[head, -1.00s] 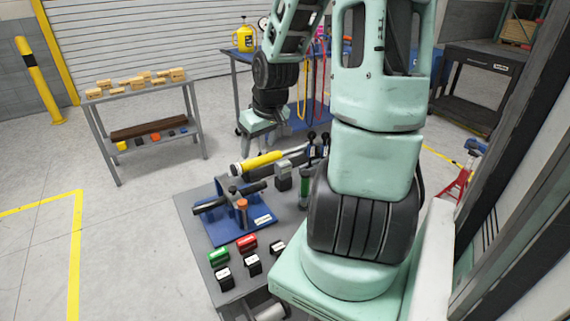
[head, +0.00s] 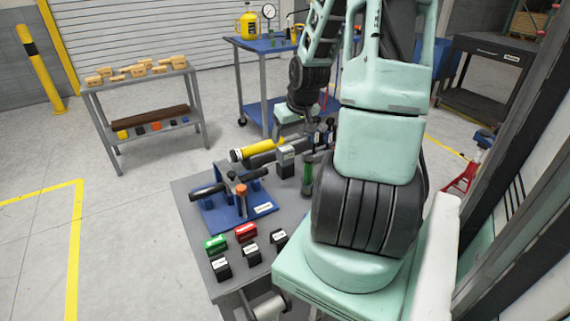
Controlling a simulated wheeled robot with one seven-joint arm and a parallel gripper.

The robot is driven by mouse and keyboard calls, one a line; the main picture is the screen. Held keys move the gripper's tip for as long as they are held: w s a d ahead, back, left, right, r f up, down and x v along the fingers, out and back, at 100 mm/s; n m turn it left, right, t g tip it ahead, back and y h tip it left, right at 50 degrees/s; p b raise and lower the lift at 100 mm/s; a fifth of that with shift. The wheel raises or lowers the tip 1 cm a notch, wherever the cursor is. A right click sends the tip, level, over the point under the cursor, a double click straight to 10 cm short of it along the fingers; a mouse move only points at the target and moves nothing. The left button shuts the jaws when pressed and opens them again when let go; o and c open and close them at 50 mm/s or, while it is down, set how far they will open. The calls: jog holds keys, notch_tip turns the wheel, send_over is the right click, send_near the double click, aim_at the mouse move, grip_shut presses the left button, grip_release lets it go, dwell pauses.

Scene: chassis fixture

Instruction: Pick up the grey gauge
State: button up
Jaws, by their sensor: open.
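My gripper (head: 287,134) hangs at the end of my pale green arm, over the back part of the grey workbench (head: 185,197). Its fingers are small and partly hidden at this distance; it is open, with nothing seen in it. A small block with a grey top and dark body (head: 286,156) stands upright on the bench just below the gripper, apart from it as far as I can tell. It may be the grey gauge, but I cannot tell surely. A round white-faced dial (head: 268,12) stands on the blue cart behind.
A yellow-and-black cylinder (head: 255,148) lies beside the block, with a green-and-dark upright tool (head: 307,176) to its right. A blue fixture (head: 232,212) holds a dark bar. Red (head: 246,232), green (head: 215,244) and several black blocks sit in front. My arm hides the bench's right side.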

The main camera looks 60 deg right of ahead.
aim_at(285, 147)
jog(key=x, duration=0.5)
jog(key=b+x, duration=0.1)
jog(key=x, duration=0.2)
jog(key=shift+d+f, duration=0.15)
jog(key=shift+d, duration=0.2)
jog(key=shift+c, duration=0.4)
jog(key=shift+w, duration=0.1)
jog(key=c, duration=1.2)
jog(key=shift+r+p, duration=0.85)
jog(key=shift+r, duration=4.25)
